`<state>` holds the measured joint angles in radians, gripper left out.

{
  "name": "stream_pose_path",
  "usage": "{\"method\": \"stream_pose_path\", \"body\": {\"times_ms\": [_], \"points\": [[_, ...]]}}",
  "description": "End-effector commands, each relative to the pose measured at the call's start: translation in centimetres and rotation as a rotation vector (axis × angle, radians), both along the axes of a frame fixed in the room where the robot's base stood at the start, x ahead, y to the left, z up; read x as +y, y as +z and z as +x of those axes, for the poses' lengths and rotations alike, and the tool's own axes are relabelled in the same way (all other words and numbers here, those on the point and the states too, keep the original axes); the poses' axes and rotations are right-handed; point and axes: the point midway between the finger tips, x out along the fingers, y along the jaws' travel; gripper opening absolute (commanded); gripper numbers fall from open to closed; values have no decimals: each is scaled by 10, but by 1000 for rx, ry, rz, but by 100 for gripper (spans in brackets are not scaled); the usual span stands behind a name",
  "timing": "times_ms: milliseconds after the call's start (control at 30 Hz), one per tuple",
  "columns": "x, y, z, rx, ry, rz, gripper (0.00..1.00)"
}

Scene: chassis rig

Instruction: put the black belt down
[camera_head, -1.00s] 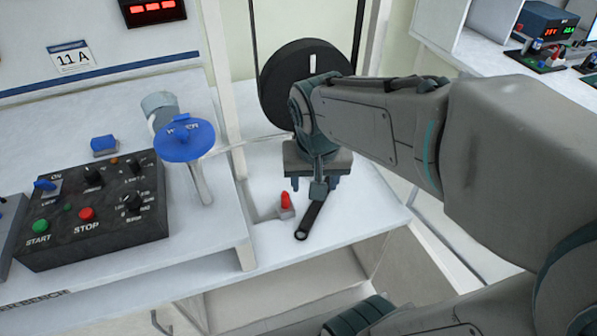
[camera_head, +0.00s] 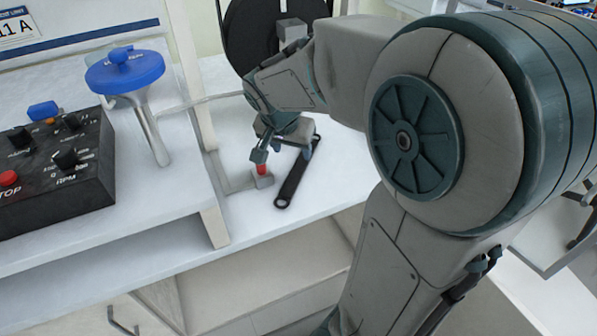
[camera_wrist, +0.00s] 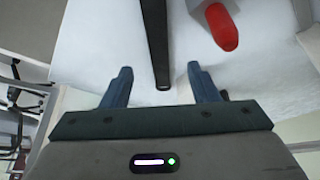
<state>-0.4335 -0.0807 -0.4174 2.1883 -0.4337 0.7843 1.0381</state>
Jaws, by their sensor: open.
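The black belt (camera_head: 295,180) is a narrow, flat dark strip with a hole at its near end. It lies slantwise on the white bench. My gripper (camera_head: 290,150) is over the belt's far part and hides some of it in the head view. In the wrist view my gripper (camera_wrist: 160,76) is open, with its two blue fingers apart. The belt (camera_wrist: 157,45) shows ahead between the fingertips, with its end near them, and neither finger touches it there. The exact height of the fingers above the bench is hard to tell.
A red-capped switch (camera_head: 262,170) stands close to the belt's left; it also shows in the wrist view (camera_wrist: 222,28). A black wheel (camera_head: 250,35) stands behind. A blue water valve (camera_head: 125,68) and a black control box (camera_head: 55,170) are at left. The bench front is clear.

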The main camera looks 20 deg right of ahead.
Motion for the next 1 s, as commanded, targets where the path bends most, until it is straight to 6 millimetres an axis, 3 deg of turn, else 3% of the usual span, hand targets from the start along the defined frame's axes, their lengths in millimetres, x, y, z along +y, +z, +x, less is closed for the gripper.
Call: {"method": "stream_pose_path", "body": {"times_ms": [100, 433, 700, 1000], "points": [[-5, -24, 6, 2, 1, 0, 55], [-13, -42, 13, 1, 2, -1, 55], [-27, -76, 25, 2, 1, -1, 55], [-30, -80, 27, -1, 3, 1, 55]]}}
